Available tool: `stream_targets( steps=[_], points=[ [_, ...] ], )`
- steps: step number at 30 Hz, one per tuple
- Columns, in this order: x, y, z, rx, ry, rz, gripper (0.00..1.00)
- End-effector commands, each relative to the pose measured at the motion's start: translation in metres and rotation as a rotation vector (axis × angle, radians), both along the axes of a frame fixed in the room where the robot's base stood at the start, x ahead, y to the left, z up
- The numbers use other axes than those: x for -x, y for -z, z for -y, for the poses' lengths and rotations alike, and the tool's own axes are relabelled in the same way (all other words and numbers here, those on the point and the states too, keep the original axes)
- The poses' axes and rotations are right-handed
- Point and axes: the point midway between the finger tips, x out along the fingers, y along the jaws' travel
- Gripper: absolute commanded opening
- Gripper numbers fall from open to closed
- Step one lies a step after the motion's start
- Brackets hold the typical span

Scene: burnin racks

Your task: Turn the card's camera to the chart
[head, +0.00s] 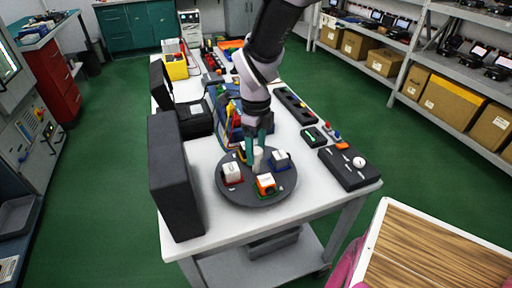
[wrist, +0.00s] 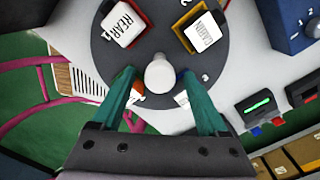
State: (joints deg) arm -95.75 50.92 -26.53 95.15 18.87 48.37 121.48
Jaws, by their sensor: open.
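A dark round turntable (head: 228,192) lies on the white bench, with several small coloured blocks around its rim. In the wrist view the turntable (wrist: 155,45) carries one block marked REAR (wrist: 122,25) and one marked CABIN (wrist: 202,32), with numbers beside them. A white upright knob (wrist: 159,73) stands at its middle; it also shows in the head view (head: 258,158). My gripper (wrist: 158,74) is open, its teal fingers on either side of the knob, with gaps visible. In the head view my gripper (head: 257,150) points down at the knob. I cannot make out which face is the chart.
A tall black panel (head: 175,178) stands at the bench's left edge. Cluttered gear fills the bench's far end. Green floor is open around the bench.

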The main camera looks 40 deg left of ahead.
Motion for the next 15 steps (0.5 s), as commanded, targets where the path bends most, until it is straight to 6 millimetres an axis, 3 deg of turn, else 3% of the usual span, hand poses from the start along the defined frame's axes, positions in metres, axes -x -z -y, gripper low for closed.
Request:
stream_targets(
  steps=[5,15],
  points=[
    [0.0,-0.017,-0.001,-0.003,-0.002,0.0,0.77],
    [0.0,-0.084,-0.001,-0.003,-0.001,0.0,0.77]
  ],
)
